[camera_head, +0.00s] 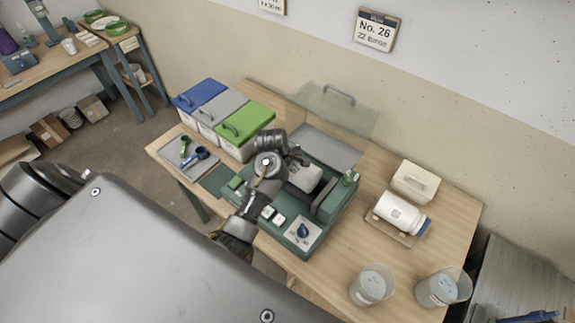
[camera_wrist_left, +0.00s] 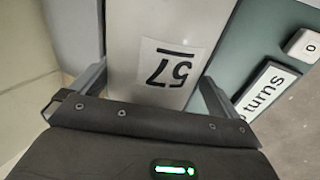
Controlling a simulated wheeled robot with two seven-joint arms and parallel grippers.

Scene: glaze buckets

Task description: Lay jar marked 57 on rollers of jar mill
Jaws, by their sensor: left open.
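The jar marked 57 (camera_wrist_left: 165,65) is white, and its label reads upside down in the left wrist view. In the head view the white jar (camera_head: 306,178) lies on the green jar mill (camera_head: 325,212), partly hidden by my arm; the rollers under it are hidden. My left gripper (camera_head: 296,158) is over the jar. In the left wrist view its open fingers (camera_wrist_left: 155,78) stand one on each side of the jar; contact cannot be told. My right gripper is not in view.
The mill's clear cover (camera_head: 335,112) stands raised behind. Blue, grey and green lidded bins (camera_head: 245,130) stand left. At right are a white jar with a blue end (camera_head: 398,211) on a tray, a white box (camera_head: 415,181) and two buckets (camera_head: 372,284).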

